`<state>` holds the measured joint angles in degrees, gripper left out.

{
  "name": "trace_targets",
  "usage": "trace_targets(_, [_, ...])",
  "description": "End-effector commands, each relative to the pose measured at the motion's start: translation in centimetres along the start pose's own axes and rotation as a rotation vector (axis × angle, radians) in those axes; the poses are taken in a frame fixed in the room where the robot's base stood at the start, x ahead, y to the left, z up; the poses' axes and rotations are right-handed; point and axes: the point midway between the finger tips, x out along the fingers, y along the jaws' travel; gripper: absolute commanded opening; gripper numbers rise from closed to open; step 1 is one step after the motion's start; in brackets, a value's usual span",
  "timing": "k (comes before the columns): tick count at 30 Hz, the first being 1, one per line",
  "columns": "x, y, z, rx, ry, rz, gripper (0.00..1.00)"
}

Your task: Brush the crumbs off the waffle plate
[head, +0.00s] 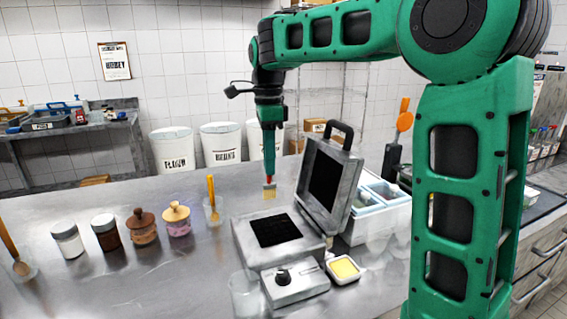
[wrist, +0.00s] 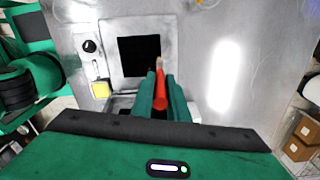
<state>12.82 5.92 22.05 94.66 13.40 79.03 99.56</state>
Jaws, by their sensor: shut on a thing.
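The waffle plate (head: 272,231) is the dark square in the base of the open waffle iron (head: 246,256). It also shows in the wrist view (wrist: 137,55). Crumbs are too small to make out on it. My gripper (head: 269,178) is shut on a brush, pointing down above the back edge of the iron. The brush (head: 270,192) has pale bristles and a red handle. In the wrist view the red handle (wrist: 160,98) sits between the two green fingers. The bristles appear apart from the plate, in the air.
The iron's lid (head: 330,177) stands open at the right. A control box with a knob (head: 294,284) and a dish of yellow butter (head: 344,268) sit in front. Several jars (head: 142,228) and a cup with a yellow utensil (head: 214,211) stand left. The steel counter is clear at front left.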

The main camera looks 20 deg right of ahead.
Motion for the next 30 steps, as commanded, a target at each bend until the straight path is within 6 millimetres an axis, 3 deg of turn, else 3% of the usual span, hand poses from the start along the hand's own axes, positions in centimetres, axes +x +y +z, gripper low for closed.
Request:
trace_targets(9, [-2.2, -0.2, -1.1, 0.014, 0.0, 0.0, 0.0])
trace_targets(24, [-2.3, -0.2, -1.2, 0.016, 0.0, 0.0, 0.0])
trace_targets(30, [-2.4, 2.0, -1.2, 0.001, 0.005, -0.003, 0.0])
